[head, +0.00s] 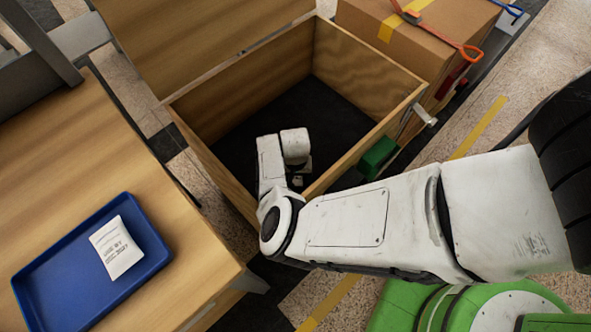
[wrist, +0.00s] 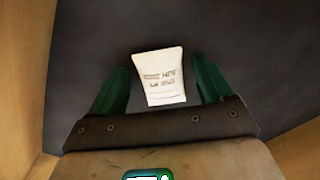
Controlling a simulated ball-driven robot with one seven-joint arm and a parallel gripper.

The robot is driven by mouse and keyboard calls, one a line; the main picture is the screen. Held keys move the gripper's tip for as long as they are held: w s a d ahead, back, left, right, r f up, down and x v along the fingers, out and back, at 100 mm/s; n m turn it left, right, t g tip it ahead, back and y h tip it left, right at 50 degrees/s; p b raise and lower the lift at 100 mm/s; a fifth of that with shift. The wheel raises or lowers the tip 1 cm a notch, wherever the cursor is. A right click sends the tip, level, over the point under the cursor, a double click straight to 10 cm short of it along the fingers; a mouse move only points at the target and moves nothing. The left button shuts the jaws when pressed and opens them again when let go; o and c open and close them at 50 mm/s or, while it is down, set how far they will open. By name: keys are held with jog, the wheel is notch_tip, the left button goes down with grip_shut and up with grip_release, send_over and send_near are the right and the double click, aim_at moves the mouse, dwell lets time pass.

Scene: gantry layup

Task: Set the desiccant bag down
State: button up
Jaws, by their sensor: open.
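A white desiccant bag (wrist: 163,78) with dark print shows in the wrist view, between the two green fingers of my gripper (wrist: 162,72). The fingers are open, with a dark gap on each side of the bag. The bag appears to lie on the dark floor of the wooden crate (head: 190,155). In the head view my gripper is down inside the crate, and my arm mostly hides it. A second white printed bag (head: 117,248) lies in the blue tray (head: 60,290) on the wooden table.
The crate's lid (head: 190,40) stands open at the back. A cardboard box (head: 405,40) with yellow tape and orange-handled straps is at the upper right. A green block (head: 377,157) is on the crate's right outer side. The crate's walls surround my gripper; dark floor beyond the bag is clear.

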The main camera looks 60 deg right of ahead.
aim_at(296, 178)
notch_tip(296, 178, up, 12)
jog(key=p, duration=1.2)
jog(key=s+d+r+n+h, duration=0.2)
jog(key=d+r, duration=0.6)
jog(key=s+d+r+n+h, duration=0.2)
jog(key=s+d+r, duration=0.1)
jog(key=d+r, duration=0.5)
jog(key=s+a+r+n+y, duration=0.2)
jog(key=s+a+r+n, duration=0.1)
jog(key=a, duration=1)
jog(key=s+a+r+n+t+y, duration=0.1)
jog(key=s+a+r+n, duration=0.2)
jog(key=a, duration=1)
jog(key=shift+s+a+r+n+y, duration=0.2)
jog(key=shift+s+n+y, duration=0.2)
jog(key=shift+s+n, duration=0.6)
